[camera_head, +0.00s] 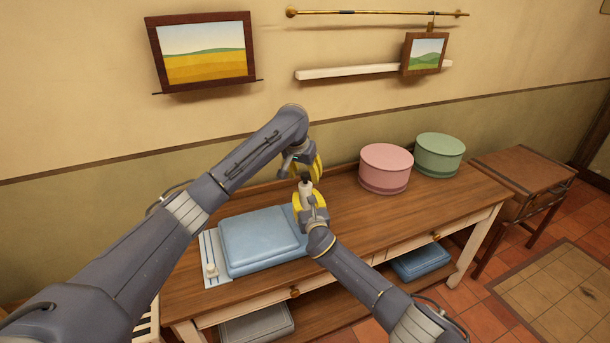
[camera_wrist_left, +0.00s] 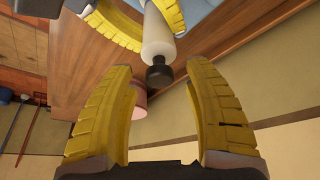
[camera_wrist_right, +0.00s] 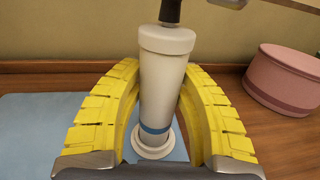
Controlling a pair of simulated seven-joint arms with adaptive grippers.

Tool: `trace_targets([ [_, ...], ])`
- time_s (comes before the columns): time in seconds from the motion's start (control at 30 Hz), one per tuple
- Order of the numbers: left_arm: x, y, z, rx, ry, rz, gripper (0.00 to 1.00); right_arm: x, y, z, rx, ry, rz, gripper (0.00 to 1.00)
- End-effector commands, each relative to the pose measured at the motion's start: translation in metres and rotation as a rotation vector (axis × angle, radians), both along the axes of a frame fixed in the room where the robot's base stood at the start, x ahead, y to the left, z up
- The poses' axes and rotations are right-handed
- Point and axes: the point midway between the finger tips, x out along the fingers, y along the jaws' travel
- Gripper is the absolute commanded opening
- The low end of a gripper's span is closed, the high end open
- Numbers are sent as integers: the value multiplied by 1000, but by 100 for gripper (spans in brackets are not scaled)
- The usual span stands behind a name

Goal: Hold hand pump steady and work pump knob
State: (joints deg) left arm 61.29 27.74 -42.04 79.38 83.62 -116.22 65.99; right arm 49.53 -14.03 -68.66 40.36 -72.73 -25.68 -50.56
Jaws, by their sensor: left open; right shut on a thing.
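The hand pump (camera_wrist_right: 162,85) is a white cylinder with a blue band near its flared base, and it stands upright in the right wrist view. Its dark pump knob (camera_wrist_right: 170,12) is at the top. My right gripper (camera_wrist_right: 158,100) is shut around the pump's body. My left gripper (camera_wrist_left: 160,85) is open, its yellow fingers spread on either side of the space just beyond the black knob (camera_wrist_left: 159,76). In the head view, my left gripper (camera_head: 304,168) is just behind and above the pump (camera_head: 306,187), and my right gripper (camera_head: 310,205) is in front of it.
A pink round box (camera_head: 385,168) and a green round box (camera_head: 438,155) stand to the right. A picture (camera_head: 202,50) and a shelf (camera_head: 350,71) are on the wall behind.

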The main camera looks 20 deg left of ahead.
Motion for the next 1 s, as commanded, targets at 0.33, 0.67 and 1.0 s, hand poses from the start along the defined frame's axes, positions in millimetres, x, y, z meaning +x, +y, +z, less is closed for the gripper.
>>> trace_targets([
  [0.33,1,0,-3,1,0,0,51,0,0,-1,-1,1,0,4],
  [0.67,1,0,-3,1,0,0,20,0,0,-1,-1,1,0,4],
  [1.0,1,0,-2,1,-1,0,0,0,0,-1,-1,1,0,4],
])
